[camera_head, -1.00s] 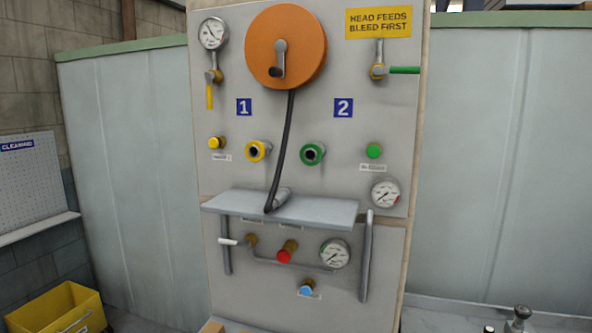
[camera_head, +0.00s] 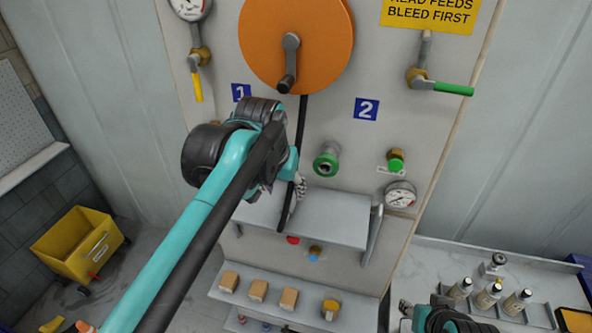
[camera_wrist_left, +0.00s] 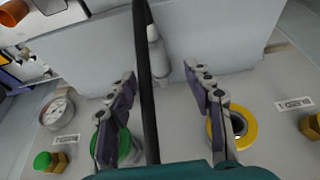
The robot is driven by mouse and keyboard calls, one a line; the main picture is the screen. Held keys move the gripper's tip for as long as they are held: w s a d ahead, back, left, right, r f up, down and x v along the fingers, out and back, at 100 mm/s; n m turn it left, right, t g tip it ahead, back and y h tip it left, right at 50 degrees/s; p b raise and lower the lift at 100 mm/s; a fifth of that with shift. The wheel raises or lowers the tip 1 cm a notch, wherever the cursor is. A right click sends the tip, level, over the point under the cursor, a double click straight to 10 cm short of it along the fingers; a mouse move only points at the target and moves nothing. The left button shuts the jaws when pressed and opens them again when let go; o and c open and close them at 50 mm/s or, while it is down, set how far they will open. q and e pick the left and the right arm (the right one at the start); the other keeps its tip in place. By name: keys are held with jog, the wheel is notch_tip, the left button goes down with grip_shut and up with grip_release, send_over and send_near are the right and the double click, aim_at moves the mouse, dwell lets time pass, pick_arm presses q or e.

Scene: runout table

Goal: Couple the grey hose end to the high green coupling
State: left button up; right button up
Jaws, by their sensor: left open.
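The grey hose end (camera_wrist_left: 158,55) rests at the shelf, beyond my fingertips in the left wrist view. Its black hose (camera_wrist_left: 146,100) runs between my fingers; in the head view the hose (camera_head: 302,125) hangs from the orange reel. My left gripper (camera_wrist_left: 162,76) is open around the hose's path, with nothing clamped; in the head view it (camera_head: 298,188) is just above the shelf and hides the hose end. The green coupling (camera_head: 326,164) is on the panel right of my left gripper; a finger partly covers it in the wrist view (camera_wrist_left: 125,148). My right gripper (camera_head: 408,310) is low at the right, its fingers unclear.
The grey shelf (camera_head: 335,215) projects below the couplings. A yellow coupling (camera_wrist_left: 240,128) shows in the wrist view; my arm hides it in the head view. A green knob (camera_head: 396,162) and a gauge (camera_head: 400,196) are to the right. A lower ledge (camera_head: 272,309) holds small boxes.

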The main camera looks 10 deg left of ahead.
aim_at(290, 199)
pick_arm(q)
jog(key=shift+w+r, duration=0.15)
jog(key=shift+r, duration=0.05)
jog(key=shift+d+f, duration=0.15)
jog(key=shift+f, duration=0.2)
jog(key=x, duration=0.2)
jog(key=p+x, duration=0.1)
jog(key=x, duration=0.4)
jog(key=shift+w+r, duration=0.2)
jog(key=shift+w, duration=0.1)
jog(key=shift+s, duration=0.1)
grip_shut()
